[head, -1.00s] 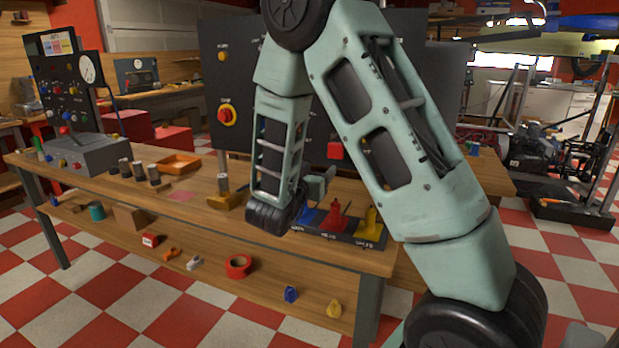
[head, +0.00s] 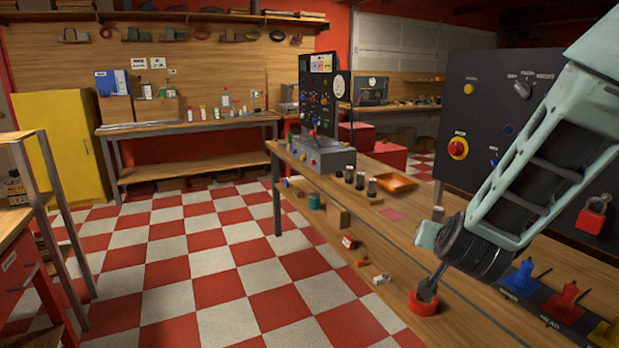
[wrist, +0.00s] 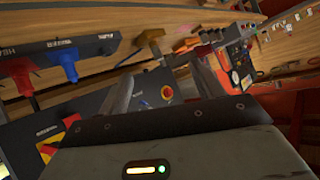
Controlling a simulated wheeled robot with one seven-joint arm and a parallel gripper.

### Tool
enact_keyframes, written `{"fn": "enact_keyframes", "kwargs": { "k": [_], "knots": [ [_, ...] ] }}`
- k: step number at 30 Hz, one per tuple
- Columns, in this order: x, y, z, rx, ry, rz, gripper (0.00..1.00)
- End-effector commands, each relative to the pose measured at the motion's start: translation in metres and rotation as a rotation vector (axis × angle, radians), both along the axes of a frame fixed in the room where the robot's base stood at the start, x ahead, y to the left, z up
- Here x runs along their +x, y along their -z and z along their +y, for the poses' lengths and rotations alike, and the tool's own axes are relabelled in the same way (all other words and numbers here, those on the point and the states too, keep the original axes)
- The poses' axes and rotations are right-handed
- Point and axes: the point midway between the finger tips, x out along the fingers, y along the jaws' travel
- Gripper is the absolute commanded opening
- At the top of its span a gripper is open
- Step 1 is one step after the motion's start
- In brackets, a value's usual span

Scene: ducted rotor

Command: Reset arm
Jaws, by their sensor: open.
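My gripper shows in the wrist view (wrist: 163,82) with its two grey fingers spread apart and nothing between them. In the head view my arm comes in from the right, and its end is over the front edge of the long workbench (head: 415,222). A grey finger there overlaps the red tape roll (head: 422,303) in the picture; I cannot tell contact from this view, and the roll lies on the lower shelf.
Blue (head: 522,278) and red (head: 565,300) pieces stand on a dark tray right of my arm. A black panel (head: 480,85) with a red lock (head: 592,215) rises behind. An orange tray (head: 391,183) sits on the bench. Checkered floor (head: 200,270) is open at left.

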Motion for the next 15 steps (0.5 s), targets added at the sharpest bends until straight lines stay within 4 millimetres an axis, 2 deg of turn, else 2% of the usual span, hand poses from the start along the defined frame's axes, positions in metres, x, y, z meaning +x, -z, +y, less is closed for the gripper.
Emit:
{"fn": "enact_keyframes", "kwargs": {
  "k": [1, 3, 5, 7, 9, 11, 12, 15],
  "knots": [
    [-0.010, -0.009, 0.036, 0.045, -0.124, 0.052, 0.67],
    [-0.031, -0.011, 0.080, 0.092, -0.290, 0.146, 0.67],
    [-0.056, -0.014, 0.113, 0.112, -0.429, 0.234, 0.67],
    [-0.091, -0.017, 0.145, 0.114, -0.586, 0.343, 0.67],
    [-0.131, -0.021, 0.167, 0.091, -0.729, 0.461, 0.67],
    [-0.166, -0.025, 0.177, 0.053, -0.840, 0.563, 0.67],
    [-0.189, -0.027, 0.179, 0.021, -0.903, 0.631, 0.67],
    [-0.237, -0.032, 0.174, -0.078, -1.026, 0.784, 0.67]
  ]
}}
